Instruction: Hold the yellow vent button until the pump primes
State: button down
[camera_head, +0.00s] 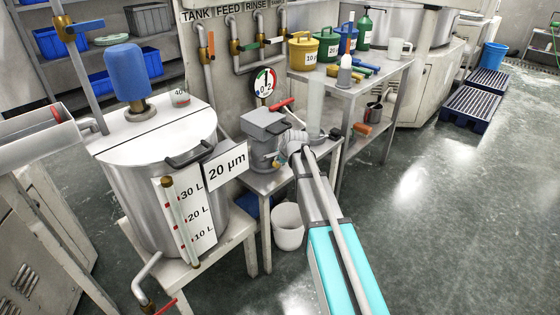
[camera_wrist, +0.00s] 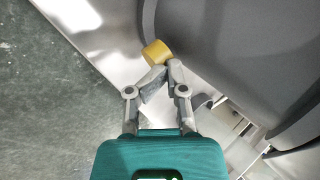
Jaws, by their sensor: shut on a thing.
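The yellow vent button (camera_wrist: 157,52) is a short yellow cylinder at the top centre of the wrist view, beside a large dark grey curved body (camera_wrist: 235,45). My gripper (camera_wrist: 162,70) is shut on the button, with both fingertips drawn together at its near end. In the head view my gripper (camera_head: 297,147) is at the right side of a grey pump unit (camera_head: 262,152) on a small stand.
A steel tank (camera_head: 135,205) marked 20 µm stands left of the pump. A round gauge (camera_head: 264,82) and a red-handled valve (camera_head: 281,105) are behind it. A white bucket (camera_head: 288,228) stands below.

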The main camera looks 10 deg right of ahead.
jog(key=shift+s+r+p, duration=0.1)
jog(key=shift+s+p, duration=0.05)
jog(key=shift+p, duration=0.15)
dwell(0.4)
jog(key=p+v, duration=1.1)
jog(key=v, duration=0.2)
jog(key=shift+d+r, duration=0.2)
jog(key=shift+r, duration=0.1)
jog(key=shift+s, duration=0.15)
dwell(0.4)
jog(key=s+a+f+n+g+h, duration=0.1)
jog(key=s+f+n+g, duration=0.15)
jog(key=s+n, duration=0.7)
jog(key=s+a+f+n+g+h, duration=0.1)
jog(key=s+n+g, duration=0.35)
jog(key=s, duration=1.05)
notch_tip(320, 180, up, 18)
jog(key=p, duration=1.8)
